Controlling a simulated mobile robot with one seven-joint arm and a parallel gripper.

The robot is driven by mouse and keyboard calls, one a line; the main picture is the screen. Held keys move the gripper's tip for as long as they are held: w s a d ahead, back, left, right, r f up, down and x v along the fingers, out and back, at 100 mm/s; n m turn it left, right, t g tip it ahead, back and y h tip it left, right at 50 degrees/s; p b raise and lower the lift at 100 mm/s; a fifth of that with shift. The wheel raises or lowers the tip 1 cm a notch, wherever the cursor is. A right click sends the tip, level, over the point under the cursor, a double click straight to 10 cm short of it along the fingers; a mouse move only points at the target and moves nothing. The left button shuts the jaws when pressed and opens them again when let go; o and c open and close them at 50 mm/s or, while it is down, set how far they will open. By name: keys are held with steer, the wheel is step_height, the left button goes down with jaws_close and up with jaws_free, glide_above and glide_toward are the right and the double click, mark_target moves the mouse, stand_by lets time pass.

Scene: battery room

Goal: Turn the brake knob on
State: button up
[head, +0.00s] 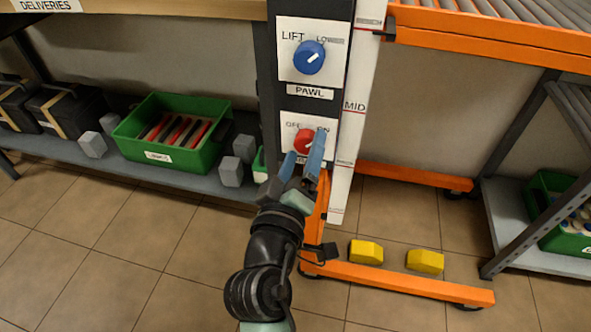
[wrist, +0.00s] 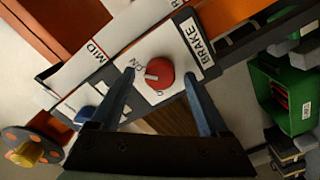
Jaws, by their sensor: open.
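The red brake knob (head: 303,141) sits on a white plate on the dark post, with OFF printed at its upper left and ON at its upper right. In the wrist view the knob (wrist: 163,72) shows a white pointer mark facing left, toward the printed letters; I cannot tell its exact setting. The BRAKE label (wrist: 191,42) is beside it. My gripper (head: 304,158) is open in front of the plate, its fingers partly covering the label below the knob. In the wrist view the fingers of my gripper (wrist: 159,78) lie on either side of the knob, with gaps showing.
The blue pawl knob (head: 309,57) is above on the same post. A white strip marked MID (head: 352,107) runs beside the plates. An orange frame (head: 400,278) with yellow blocks (head: 366,252) stands at right. A green bin (head: 208,160) is on the left shelf.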

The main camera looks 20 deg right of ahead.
steer(key=p+v, duration=0.1)
steer(key=v, duration=1.1)
steer(key=shift+s+a, duration=0.2)
steer(key=shift+s, duration=0.05)
steer(key=w+a+r+m+t+y+p, duration=0.1)
steer(key=w+r+t+p, duration=0.1)
steer(key=r, duration=0.7)
steer(key=w+a+r+m+t+y+p, duration=0.1)
steer(key=w+r+m+t, duration=0.1)
steer(key=r, duration=0.7)
steer(key=w+a+r+m+t+y+p, duration=0.1)
steer(key=w+a+r+t+y+p, duration=0.15)
steer(key=r, duration=0.75)
steer(key=s+a+r+t+y+p, duration=0.1)
steer(key=s+a+r+t+y, duration=0.2)
steer(key=r, duration=0.8)
steer(key=s+a+r+t+y+p, duration=0.1)
steer(key=s+r+t+y+p, duration=0.2)
steer(key=r, duration=0.8)
step_height(320, 180, up, 36)
steer(key=p, duration=3.5)
steer(key=shift+s+n, duration=0.4)
steer(key=shift+s, duration=0.05)
steer(key=shift+d+f+h, duration=0.15)
steer(key=shift+f+h, duration=0.05)
steer(key=shift+h, duration=0.05)
steer(key=shift+c, duration=0.3)
